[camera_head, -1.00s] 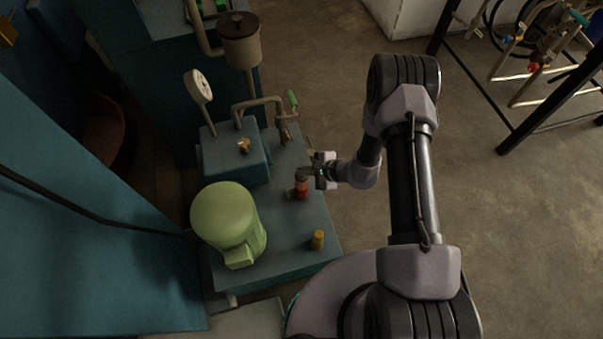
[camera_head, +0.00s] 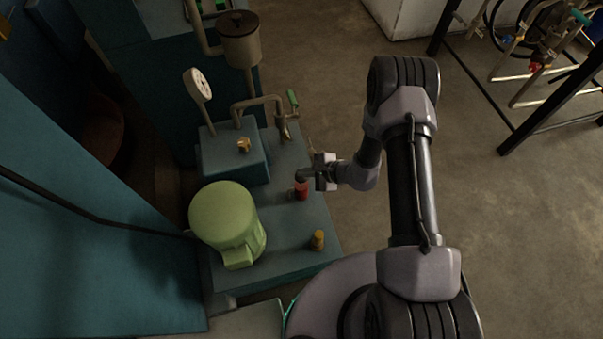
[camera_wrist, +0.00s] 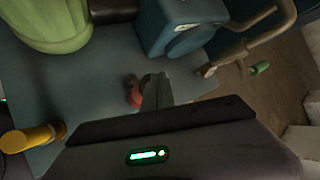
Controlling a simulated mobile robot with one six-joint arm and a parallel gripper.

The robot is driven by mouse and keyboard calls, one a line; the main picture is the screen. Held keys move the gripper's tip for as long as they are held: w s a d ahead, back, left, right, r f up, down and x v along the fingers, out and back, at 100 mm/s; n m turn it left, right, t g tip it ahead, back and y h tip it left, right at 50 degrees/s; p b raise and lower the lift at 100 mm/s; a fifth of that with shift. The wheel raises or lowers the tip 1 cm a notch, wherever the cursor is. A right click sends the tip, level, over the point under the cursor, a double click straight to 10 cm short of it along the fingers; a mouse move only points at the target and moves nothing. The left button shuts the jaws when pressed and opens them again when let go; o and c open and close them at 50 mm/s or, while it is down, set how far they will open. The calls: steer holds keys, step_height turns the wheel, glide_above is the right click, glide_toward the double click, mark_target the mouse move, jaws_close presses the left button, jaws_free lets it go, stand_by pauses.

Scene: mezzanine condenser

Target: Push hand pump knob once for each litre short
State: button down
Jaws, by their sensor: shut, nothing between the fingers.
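A red knob (camera_head: 301,190), which looks like the hand pump's, stands on the teal bench top (camera_head: 285,250). My gripper (camera_head: 303,177) is shut and empty, with its fingertips right over the top of the red knob. They appear to touch it, but they hide its top, so I cannot be sure. In the wrist view the closed fingers (camera_wrist: 157,92) cover the right part of the red knob (camera_wrist: 134,92). A round white gauge (camera_head: 198,85) stands behind; its reading is too small to tell.
A green rounded motor-like housing (camera_head: 222,218) and a yellow cap (camera_head: 317,240) flank the knob. Behind are a teal box (camera_head: 232,160), a green-handled valve (camera_head: 293,99) and a brown pot (camera_head: 239,45). Open floor (camera_head: 500,220) lies to the right.

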steer(key=shift+f+b, duration=1.5)
steer(key=shift+f, duration=0.2)
stand_by(1.1)
steer(key=shift+r, duration=0.15)
steer(key=shift+r+p, duration=1.8)
steer(key=shift+r, duration=0.85)
steer(key=shift+r+p, duration=1.45)
steer(key=shift+r, duration=1)
